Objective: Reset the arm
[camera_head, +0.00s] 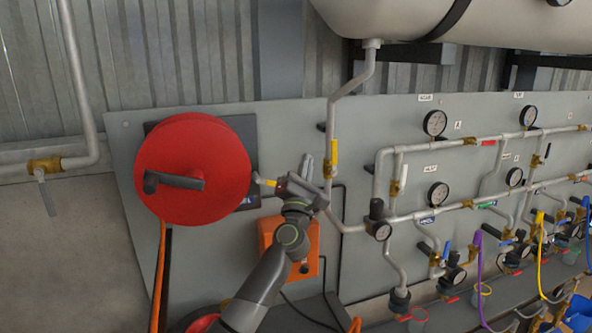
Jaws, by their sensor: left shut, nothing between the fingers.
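My left arm (262,288) rises from the bottom of the head view, a little left of the middle. Its gripper (307,165) is shut and empty, with the fingers pointing up in front of the grey panel. The gripper is right of the red hose reel (200,190) and left of the vertical pipe with a yellow-handled valve (333,152). It appears close to this pipe, but I cannot tell the gap in depth. My right gripper is not in view.
An orange box (312,256) on the panel is partly behind my arm. Pipes with gauges (435,123) and valves fill the panel's right side. A large pale tank (470,22) hangs above. Coloured hoses (480,265) hang at the lower right. A brass valve (44,166) is at the far left.

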